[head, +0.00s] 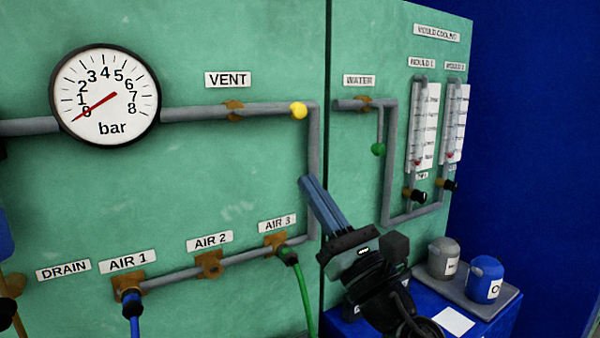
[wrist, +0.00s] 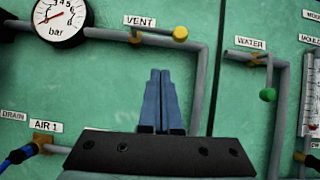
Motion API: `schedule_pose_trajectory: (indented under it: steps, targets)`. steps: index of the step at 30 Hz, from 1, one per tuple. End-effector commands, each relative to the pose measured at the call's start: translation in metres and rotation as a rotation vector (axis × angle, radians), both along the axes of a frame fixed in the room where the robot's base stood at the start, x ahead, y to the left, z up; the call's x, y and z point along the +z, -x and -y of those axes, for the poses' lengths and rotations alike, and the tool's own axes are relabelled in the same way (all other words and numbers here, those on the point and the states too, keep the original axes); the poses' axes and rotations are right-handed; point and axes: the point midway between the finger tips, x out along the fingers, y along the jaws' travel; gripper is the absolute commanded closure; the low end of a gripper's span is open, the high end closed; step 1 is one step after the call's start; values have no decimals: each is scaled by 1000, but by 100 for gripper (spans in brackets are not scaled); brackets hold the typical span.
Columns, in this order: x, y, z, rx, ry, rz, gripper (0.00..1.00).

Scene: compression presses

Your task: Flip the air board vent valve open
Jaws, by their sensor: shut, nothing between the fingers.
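The vent valve (head: 234,110) is a brass body on the upper grey pipe under the VENT label (head: 228,79). Its lever lies along the pipe to the right and ends in a yellow knob (head: 298,110) near the pipe's corner. The wrist view also shows the valve (wrist: 135,36) and the yellow knob (wrist: 180,34). My gripper (head: 309,180) has blue fingers pressed together with nothing between them. It is below the knob in the head view, apart from it. In the wrist view its fingertips (wrist: 160,72) point up at the panel, below the knob and slightly left.
A pressure gauge (head: 105,97) reads near zero at the left. The water valve's green knob (head: 378,149) hangs to the right. The AIR 3 outlet (head: 280,244) has a green hose. Two canisters stand on a tray (head: 470,300) at lower right.

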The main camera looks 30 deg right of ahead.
Motion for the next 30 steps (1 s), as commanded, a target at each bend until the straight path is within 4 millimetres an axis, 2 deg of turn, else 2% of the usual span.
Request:
schedule_pose_trajectory:
  steps: [3,7,24,26,28,30]
  targets:
    - [-11,14,1,-2,-1,0,100]
    - [-14,21,1,1,-1,0,100]
    - [-14,22,1,0,0,0,100]
    - [-10,23,-2,9,-11,10,100]
    - [4,25,-10,43,-61,45,100]
    - [32,30,-25,116,-163,112,100]
